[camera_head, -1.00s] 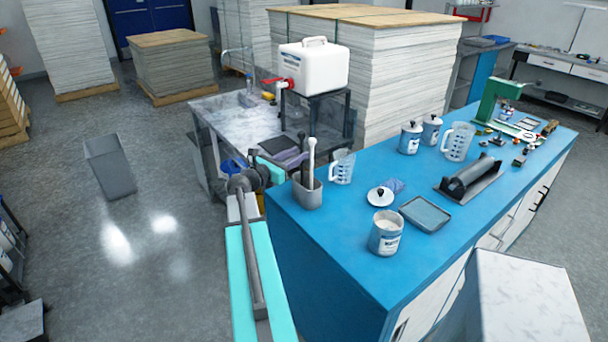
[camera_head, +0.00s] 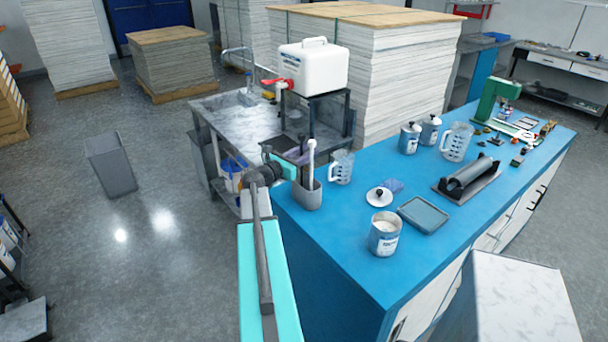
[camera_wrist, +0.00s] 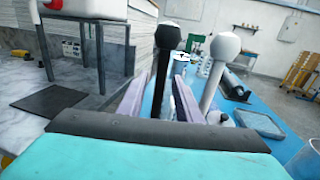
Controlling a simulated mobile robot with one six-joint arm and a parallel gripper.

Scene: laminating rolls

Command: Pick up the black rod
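The black rod (camera_wrist: 160,75), topped by a round black knob, stands upright in the wrist view. The white rod (camera_wrist: 213,80) with a white ball top stands just right of it. In the head view the white rod (camera_head: 311,155) rises from a grey holder (camera_head: 308,195) at the blue counter's near left corner; the black rod is mostly hidden there by my gripper (camera_head: 296,160). In the wrist view my gripper (camera_wrist: 157,85) is open, with one purple-grey finger on each side of the black rod. Whether either finger touches it cannot be told.
A measuring jug (camera_head: 341,167) stands right of the holder. A lid (camera_head: 380,196), a tin (camera_head: 384,234) and a grey tray (camera_head: 424,213) lie further right on the blue counter (camera_head: 335,240). A side table (camera_head: 225,112) with a white canister (camera_head: 314,66) stands behind.

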